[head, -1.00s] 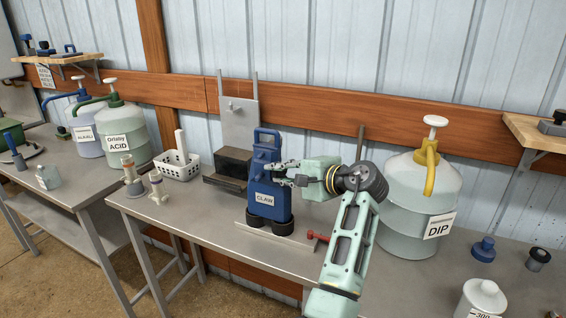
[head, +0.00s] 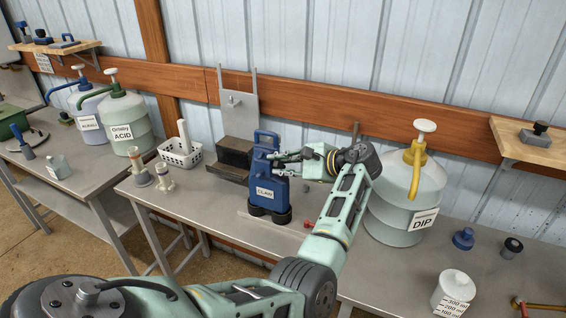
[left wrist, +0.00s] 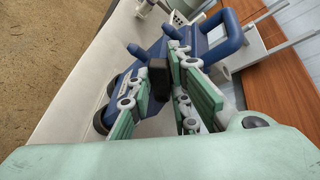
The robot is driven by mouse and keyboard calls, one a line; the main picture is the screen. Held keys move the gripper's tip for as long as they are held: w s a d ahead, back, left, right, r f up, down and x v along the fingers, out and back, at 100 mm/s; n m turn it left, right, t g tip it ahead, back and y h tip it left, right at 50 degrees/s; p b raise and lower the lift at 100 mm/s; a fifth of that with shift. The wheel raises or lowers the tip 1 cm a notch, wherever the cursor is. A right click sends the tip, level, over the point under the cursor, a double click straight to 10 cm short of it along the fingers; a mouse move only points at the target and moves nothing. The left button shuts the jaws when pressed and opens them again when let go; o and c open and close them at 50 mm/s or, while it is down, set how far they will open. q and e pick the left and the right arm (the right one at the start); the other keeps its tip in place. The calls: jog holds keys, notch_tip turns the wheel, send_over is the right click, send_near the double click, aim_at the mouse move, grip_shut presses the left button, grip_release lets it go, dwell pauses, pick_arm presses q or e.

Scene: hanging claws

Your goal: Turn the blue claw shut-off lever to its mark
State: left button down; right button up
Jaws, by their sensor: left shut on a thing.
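The blue claw (head: 264,172) stands upright on the metal bench, with a white CLAW label on its front and dark feet below. It also shows tilted in the left wrist view (left wrist: 147,63). My left gripper (head: 280,164) reaches it from the right, at its upper right side. In the left wrist view, my gripper's fingers are closed around a small dark block (left wrist: 159,78) against the claw, which looks like the shut-off lever. The fingers hide much of the lever. I cannot make out its mark. My right gripper is not in view.
A DIP jug (head: 403,200) with a yellow pump stands close right of my arm. A dark block (head: 236,152) and a white basket (head: 180,154) stand left of the claw. A red-ended part (head: 307,225) lies near the claw's base.

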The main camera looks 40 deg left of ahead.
pick_arm(q)
jog(key=shift+f, duration=0.1)
jog(key=c, duration=1.8)
grip_release()
jog(key=shift+a, duration=0.15)
jog(key=v, duration=1.2)
jog(key=shift+o, duration=0.2)
